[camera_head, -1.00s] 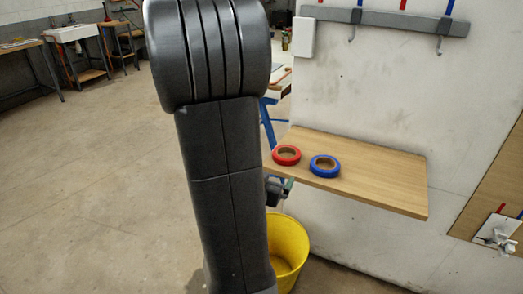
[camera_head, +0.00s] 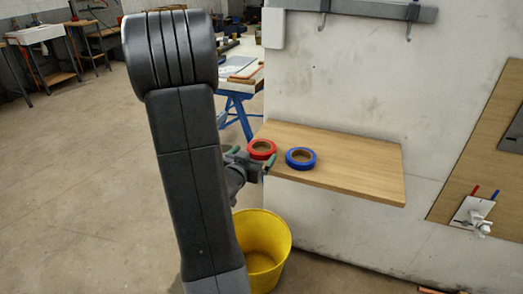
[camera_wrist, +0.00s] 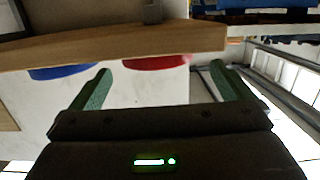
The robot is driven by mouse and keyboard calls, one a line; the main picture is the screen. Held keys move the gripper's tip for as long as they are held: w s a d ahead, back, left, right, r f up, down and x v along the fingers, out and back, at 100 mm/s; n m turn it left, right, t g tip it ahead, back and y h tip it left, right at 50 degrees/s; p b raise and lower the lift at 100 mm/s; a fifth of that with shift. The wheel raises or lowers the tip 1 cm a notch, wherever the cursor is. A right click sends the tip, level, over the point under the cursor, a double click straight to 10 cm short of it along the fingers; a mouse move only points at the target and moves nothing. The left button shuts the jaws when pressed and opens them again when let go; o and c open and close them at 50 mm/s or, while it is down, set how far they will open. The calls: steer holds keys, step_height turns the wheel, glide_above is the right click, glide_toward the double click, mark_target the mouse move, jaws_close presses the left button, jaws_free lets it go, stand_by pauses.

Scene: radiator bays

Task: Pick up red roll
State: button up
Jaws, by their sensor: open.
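The red roll (camera_head: 258,156) lies flat on the wooden shelf (camera_head: 365,184), near its left end. The blue roll (camera_head: 300,165) lies flat just to its right. My gripper (camera_head: 252,157) is open at the shelf's left front edge, close to the red roll, its green fingers partly hidden by my arm. In the wrist view the open fingers (camera_wrist: 160,70) point toward the shelf edge. The red roll (camera_wrist: 157,63) shows between and beyond the fingertips, only partly visible. The blue roll (camera_wrist: 62,71) shows left of the left finger. Nothing is held.
A yellow bucket (camera_head: 270,228) stands on the floor below the shelf. The white wall panel (camera_head: 340,85) rises behind the shelf, with a grey hook rail (camera_head: 350,8) at its top. A blue-legged workbench (camera_head: 236,100) stands behind left. The floor at left is clear.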

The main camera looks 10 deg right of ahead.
mark_target(265, 143)
steer(key=x, duration=0.5)
steer(key=shift+s+d, duration=0.1)
steer(key=shift+d, duration=0.05)
steer(key=c, duration=0.8)
steer(key=shift+c, duration=0.2)
steer(key=shift+r, duration=0.15)
step_height(265, 143, up, 10)
steer(key=p, duration=0.3)
